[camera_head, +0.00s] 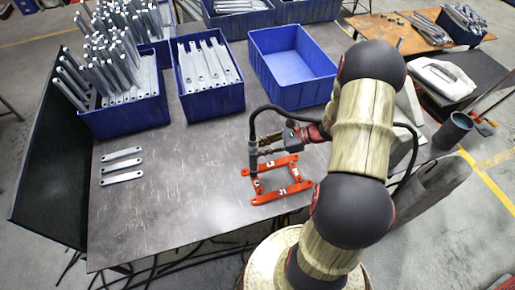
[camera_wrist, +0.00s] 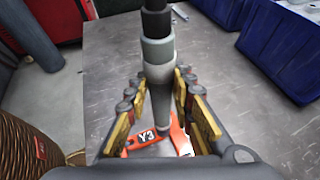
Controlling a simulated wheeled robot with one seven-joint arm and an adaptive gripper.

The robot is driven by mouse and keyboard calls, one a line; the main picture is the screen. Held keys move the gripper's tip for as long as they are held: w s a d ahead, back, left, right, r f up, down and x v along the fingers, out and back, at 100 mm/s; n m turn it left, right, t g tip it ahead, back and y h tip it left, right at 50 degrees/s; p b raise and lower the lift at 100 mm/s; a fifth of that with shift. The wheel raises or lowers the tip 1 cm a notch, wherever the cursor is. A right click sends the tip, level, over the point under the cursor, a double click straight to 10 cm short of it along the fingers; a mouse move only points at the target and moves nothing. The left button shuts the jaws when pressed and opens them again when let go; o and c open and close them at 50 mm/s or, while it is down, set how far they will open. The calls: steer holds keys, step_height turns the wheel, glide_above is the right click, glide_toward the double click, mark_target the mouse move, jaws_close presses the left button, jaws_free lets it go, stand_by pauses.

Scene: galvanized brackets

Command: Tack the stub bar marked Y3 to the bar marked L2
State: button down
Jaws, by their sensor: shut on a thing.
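My gripper (camera_head: 268,143) is shut on a dark, stepped cylindrical welding torch (camera_head: 253,157), which points down with a black cable looping from its top. In the wrist view the torch (camera_wrist: 158,65) stands between the finger pads. Below it are orange-red bars. One has a white label reading Y3 (camera_wrist: 147,136), just left of the torch tip. In the head view the orange-red bars form a four-sided frame (camera_head: 266,197) flat on the table, with the torch over its left side. I cannot clearly read the labels there, so I cannot tell which bar is L2. The tip's contact is unclear.
Several grey bars (camera_head: 122,167) lie on the table's left. Blue crates of galvanized parts (camera_head: 215,103) and an empty blue crate (camera_head: 283,91) stand along the back. The grey table (camera_head: 180,220) is clear left of and in front of the frame. A dark cylinder (camera_head: 452,131) stands right.

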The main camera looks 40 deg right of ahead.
steer(key=shift+f, duration=0.1)
step_height(320, 180, up, 5)
steer(key=p, duration=0.4)
stand_by(0.5)
